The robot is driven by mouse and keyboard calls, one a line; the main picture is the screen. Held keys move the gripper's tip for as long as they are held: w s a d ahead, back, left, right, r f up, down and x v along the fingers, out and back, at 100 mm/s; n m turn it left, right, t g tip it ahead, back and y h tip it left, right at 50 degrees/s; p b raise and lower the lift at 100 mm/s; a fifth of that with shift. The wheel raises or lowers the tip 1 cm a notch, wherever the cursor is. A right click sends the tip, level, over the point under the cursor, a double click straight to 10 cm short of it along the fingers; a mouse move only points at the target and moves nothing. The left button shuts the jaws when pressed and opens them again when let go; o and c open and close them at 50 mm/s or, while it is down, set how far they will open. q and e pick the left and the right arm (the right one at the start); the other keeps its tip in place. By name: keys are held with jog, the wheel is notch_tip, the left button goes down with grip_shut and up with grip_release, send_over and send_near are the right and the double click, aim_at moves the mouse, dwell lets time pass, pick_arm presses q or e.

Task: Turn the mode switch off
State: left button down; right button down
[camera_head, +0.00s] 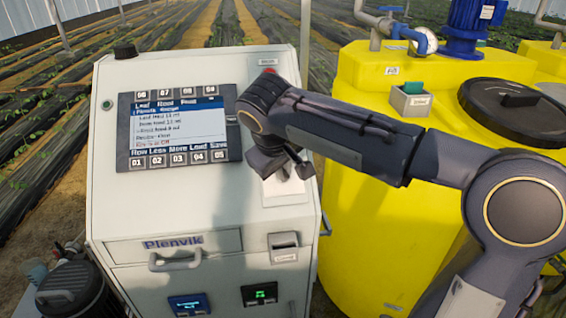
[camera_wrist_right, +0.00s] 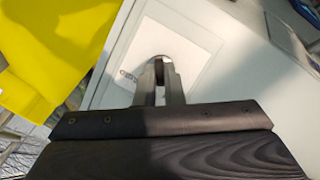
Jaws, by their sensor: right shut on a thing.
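The mode switch shows in the right wrist view as a dark knob (camera_wrist_right: 160,72) on a white plate (camera_wrist_right: 195,45). In the head view the white plate (camera_head: 287,190) is on the sloped front of the cabinet, and my arm mostly hides the knob. My right gripper (camera_wrist_right: 160,80) is shut on the knob, with one finger on each side of it. In the head view the right gripper (camera_head: 287,170) is over the plate. Which way the switch points cannot be told. My left gripper is not in view.
The light grey cabinet (camera_head: 130,215) carries a screen (camera_head: 180,125) left of the gripper. A drawer handle (camera_head: 175,262) sticks out below it. Yellow tanks (camera_head: 365,230) stand close on the right, partly behind my arm. A black knob (camera_head: 125,50) is on the cabinet's top left.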

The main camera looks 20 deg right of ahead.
jog(key=shift+s+a+f+n+h, duration=0.1)
jog(key=shift+f+n+h, duration=0.2)
jog(key=shift+n, duration=0.7)
jog(key=c, duration=1.5)
grip_release()
jog(key=shift+c, duration=0.2)
jog(key=shift+w, duration=0.2)
jog(key=v, duration=0.7)
jog(key=shift+s+r, duration=0.2)
jog(key=shift+r, duration=0.1)
jog(key=s+f+m+t+y+b, duration=0.1)
jog(key=s+f+m+y, duration=0.5)
jog(key=s+f, duration=1.4)
jog(key=shift+s+d+m+y, duration=0.35)
jog(key=shift+s+y, duration=0.2)
jog(key=shift+y, duration=0.35)
